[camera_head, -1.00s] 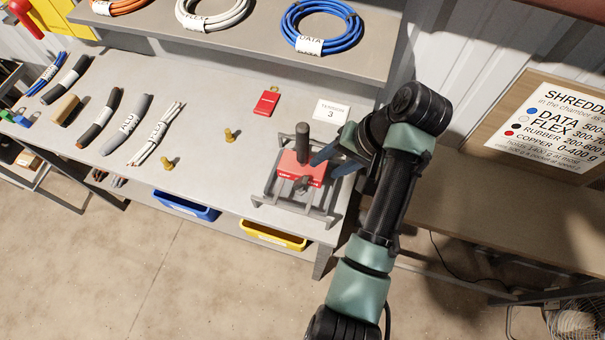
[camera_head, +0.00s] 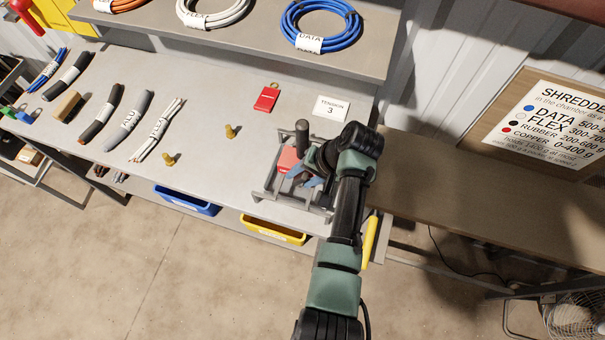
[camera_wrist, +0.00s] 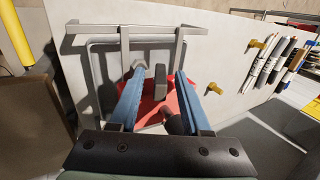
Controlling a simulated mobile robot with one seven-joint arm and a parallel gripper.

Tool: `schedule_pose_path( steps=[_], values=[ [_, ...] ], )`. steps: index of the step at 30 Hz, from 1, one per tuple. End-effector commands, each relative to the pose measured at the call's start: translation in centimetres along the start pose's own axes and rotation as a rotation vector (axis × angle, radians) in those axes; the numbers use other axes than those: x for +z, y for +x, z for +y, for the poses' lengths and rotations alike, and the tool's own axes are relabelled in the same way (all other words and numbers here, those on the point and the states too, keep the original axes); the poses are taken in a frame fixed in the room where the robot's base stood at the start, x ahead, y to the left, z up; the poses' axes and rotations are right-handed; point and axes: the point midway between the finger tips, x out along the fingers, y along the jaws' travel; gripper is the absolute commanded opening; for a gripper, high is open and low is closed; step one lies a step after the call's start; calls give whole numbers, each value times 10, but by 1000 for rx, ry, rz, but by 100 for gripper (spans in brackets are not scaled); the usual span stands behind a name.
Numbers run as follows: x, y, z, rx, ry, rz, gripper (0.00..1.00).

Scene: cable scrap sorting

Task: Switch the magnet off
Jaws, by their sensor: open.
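The magnet looks like a red block (camera_head: 289,160) in a grey metal frame (camera_head: 262,190) on the bench. A dark upright post (camera_head: 302,135) rises from it. In the wrist view the red block (camera_wrist: 185,97) lies beneath my fingers, with a grey post (camera_wrist: 160,80) between them and a dark round knob (camera_wrist: 174,122) nearer the gripper's base. My gripper (camera_head: 306,181) is over the front right of the block; it also shows in the wrist view (camera_wrist: 174,80) with its two blue fingers apart. I cannot tell whether they touch anything. My arm hides the block's right side.
A card marked TENSION 3 (camera_head: 331,109) and a red tag (camera_head: 267,98) lie behind the frame. Brass pegs (camera_head: 231,131) and several cable pieces (camera_head: 101,113) lie to the left. Yellow (camera_head: 273,231) and blue (camera_head: 186,202) bins sit below the bench's front edge.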

Motion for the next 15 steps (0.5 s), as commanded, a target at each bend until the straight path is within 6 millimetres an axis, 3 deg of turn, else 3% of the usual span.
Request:
schedule_pose_path(
  steps=[3,10,15],
  values=[
    [0,0,0,0,0,0,44],
    [0,-1,0,0,0,0,2],
    [0,-1,0,0,0,0,0]
  ],
)
